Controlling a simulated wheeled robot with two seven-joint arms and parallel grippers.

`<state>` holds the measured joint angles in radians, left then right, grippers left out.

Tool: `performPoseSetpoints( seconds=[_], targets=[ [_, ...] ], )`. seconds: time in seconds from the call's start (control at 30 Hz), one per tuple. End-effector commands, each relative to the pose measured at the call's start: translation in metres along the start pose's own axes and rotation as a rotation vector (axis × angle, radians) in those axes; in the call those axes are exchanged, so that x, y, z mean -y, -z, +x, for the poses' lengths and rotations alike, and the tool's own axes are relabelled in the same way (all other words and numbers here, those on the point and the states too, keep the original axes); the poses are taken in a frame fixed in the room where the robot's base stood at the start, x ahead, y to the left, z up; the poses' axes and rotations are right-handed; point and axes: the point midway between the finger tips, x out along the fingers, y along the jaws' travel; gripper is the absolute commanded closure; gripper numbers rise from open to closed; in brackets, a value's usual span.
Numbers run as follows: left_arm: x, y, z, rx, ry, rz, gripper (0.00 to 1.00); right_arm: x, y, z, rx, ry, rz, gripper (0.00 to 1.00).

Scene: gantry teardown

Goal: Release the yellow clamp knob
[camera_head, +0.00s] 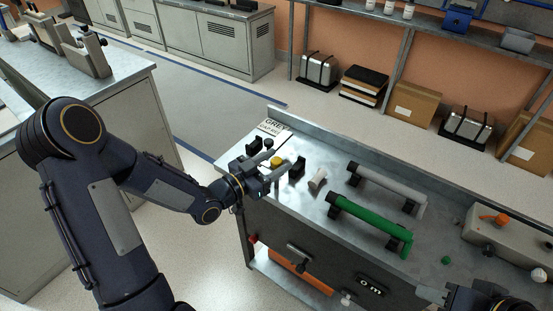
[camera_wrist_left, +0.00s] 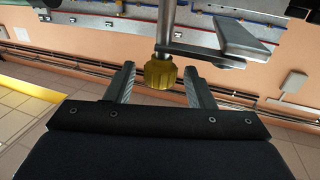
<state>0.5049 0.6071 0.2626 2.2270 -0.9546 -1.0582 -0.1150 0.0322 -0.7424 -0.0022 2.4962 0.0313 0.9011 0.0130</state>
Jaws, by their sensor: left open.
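The yellow clamp knob (camera_head: 276,162) is at the left end of the metal workbench, close to the black clamp blocks. In the left wrist view the ribbed yellow knob (camera_wrist_left: 160,73) hangs from a metal stem, beside a grey bracket. My left gripper (camera_head: 272,166) is open, with one finger on each side of the knob. In the left wrist view a gap shows between the knob and each finger. Part of my right arm shows at the bottom right edge of the head view; its fingers cannot be made out.
A green pipe (camera_head: 372,226) and a grey pipe (camera_head: 388,187) lie on the bench right of the knob. A pale cylinder (camera_head: 317,180) stands nearer, by a black block (camera_head: 298,167). A grey box with an orange handle (camera_head: 494,218) is at the right. A label (camera_head: 272,127) reads GREY.

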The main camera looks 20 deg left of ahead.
Motion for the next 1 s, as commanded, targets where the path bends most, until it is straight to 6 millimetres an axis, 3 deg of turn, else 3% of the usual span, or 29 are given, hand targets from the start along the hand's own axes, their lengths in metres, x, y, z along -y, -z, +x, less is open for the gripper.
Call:
performPoseSetpoints(
  seconds=[0.37, 0.7, 1.0],
  targets=[
    [-0.0003, 0.0000, 0.0081, 0.000, 0.000, 0.001, 0.51, 0.0004, 0.0003, -0.0008, 0.000, 0.000, 0.000, 0.64],
    [-0.0004, 0.0000, 0.0078, 0.001, 0.000, 0.001, 0.95, 0.0004, 0.0003, -0.0008, 0.000, 0.000, 0.000, 0.64],
    [-0.0015, -0.0030, 0.0078, 0.000, 0.037, 0.000, 0.95, -0.0041, -0.0046, 0.0090, 0.000, 0.000, 0.000, 0.64]
  ],
)
